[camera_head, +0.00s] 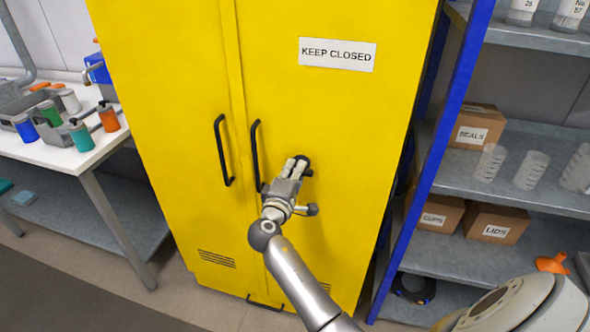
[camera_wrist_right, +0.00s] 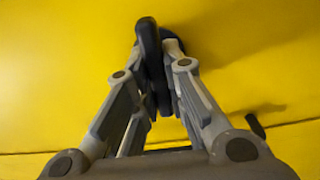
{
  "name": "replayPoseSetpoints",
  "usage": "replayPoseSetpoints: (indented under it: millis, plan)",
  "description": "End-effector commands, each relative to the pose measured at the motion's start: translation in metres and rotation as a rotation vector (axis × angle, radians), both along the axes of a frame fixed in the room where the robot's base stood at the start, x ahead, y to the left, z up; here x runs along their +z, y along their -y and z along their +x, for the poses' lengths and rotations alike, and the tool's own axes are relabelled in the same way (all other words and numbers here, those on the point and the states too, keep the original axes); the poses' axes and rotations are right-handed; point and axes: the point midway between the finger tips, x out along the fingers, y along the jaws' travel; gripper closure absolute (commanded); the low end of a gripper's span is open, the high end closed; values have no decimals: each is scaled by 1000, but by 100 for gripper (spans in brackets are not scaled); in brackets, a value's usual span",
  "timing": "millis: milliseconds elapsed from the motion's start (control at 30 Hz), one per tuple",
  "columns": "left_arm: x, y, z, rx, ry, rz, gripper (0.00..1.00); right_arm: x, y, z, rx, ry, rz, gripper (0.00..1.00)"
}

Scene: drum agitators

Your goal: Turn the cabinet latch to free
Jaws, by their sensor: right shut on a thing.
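The yellow cabinet (camera_head: 345,120) stands in the middle with both doors shut. It has two black bar handles, a left one (camera_head: 222,150) and a right one (camera_head: 256,150). The small black latch (camera_head: 306,164) is on the right door, right of the handles, mostly hidden by my gripper. My right gripper (camera_head: 298,166) is at the latch. In the wrist view, the right gripper's fingers (camera_wrist_right: 158,95) are closed around the dark latch (camera_wrist_right: 150,50), in front of the yellow door. The latch's exact angle is hard to tell. My left gripper is not in view.
A "KEEP CLOSED" sign (camera_head: 337,54) is on the right door. A blue-framed shelf (camera_head: 520,185) with boxes and beakers stands close on the right. A white table (camera_head: 80,152) with colored containers is on the left. Floor shows in front at left.

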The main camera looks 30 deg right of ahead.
Motion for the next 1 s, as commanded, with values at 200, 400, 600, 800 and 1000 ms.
replayPoseSetpoints:
  millis: [200,400,600,800,1000]
  plan:
    - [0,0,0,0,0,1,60,1,-1,1,3,-6,-9,100]
    - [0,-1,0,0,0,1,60,1,-1,1,3,-6,-9,87]
    - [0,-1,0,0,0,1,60,0,0,0,2,-5,-7,66]
    - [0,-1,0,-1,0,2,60,0,0,0,1,-5,-5,66]
    - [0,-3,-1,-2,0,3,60,-1,-9,-7,2,-6,-4,66]
